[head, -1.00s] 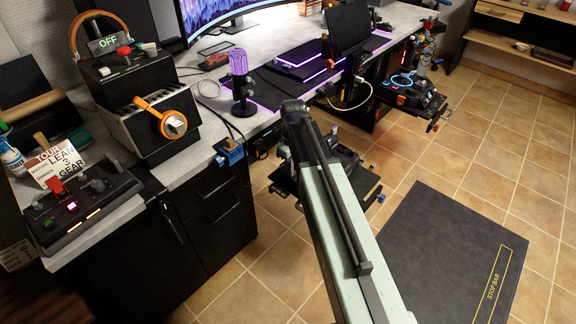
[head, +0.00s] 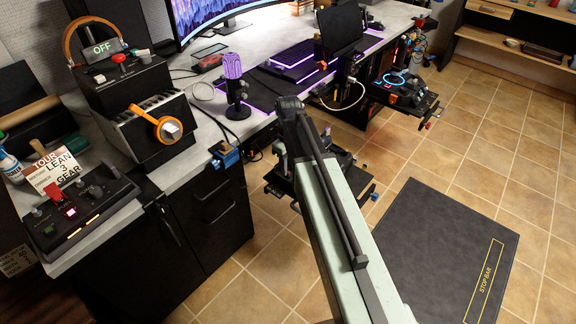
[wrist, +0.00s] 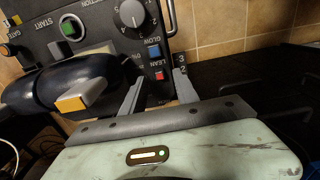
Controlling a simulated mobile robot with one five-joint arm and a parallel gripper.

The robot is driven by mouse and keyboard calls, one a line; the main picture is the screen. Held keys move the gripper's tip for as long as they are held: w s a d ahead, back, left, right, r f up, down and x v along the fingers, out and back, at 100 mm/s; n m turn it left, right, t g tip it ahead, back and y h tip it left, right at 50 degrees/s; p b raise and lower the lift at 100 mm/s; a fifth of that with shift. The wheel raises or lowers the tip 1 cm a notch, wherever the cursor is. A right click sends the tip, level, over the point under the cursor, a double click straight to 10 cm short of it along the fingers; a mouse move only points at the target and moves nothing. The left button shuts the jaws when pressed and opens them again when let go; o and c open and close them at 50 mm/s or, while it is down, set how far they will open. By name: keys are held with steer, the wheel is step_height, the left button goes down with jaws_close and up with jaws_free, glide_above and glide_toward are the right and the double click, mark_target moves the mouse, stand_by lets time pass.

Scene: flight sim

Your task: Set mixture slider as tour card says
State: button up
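The tour card (head: 55,172) stands on the desk at the left in the head view; I read "TOUR", "LEAN", "3" and "GEAR". In the wrist view a dark control panel (wrist: 102,35) fills the upper left. I cannot clearly make out the mixture slider. My gripper (wrist: 160,84) is open, fingers apart with nothing seen held between them, close to the panel's "LEAN" end. My gripper is not clear in the head view.
A control box with a red lever (head: 80,208) sits at the desk's left. A microphone (head: 234,85) stands on the desk. A dark mat marked "STOP BAR" (head: 430,245) lies on the tiled floor.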

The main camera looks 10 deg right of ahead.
mark_target(289, 172)
step_height(289, 172, up, 6)
steer(key=p, duration=0.4)
steer(key=shift+f, duration=0.25)
steer(key=shift+f, duration=0.15)
steer(key=shift+s+a, duration=0.2)
steer(key=s+a+m, duration=0.1)
steer(key=s+m, duration=0.6)
steer(key=s, duration=0.6)
step_height(289, 172, up, 18)
steer(key=p, duration=1.7)
steer(key=shift+w+a+p, duration=0.2)
steer(key=shift+w+p, duration=0.2)
steer(key=shift+w, duration=0.05)
steer(key=shift+f, duration=0.1)
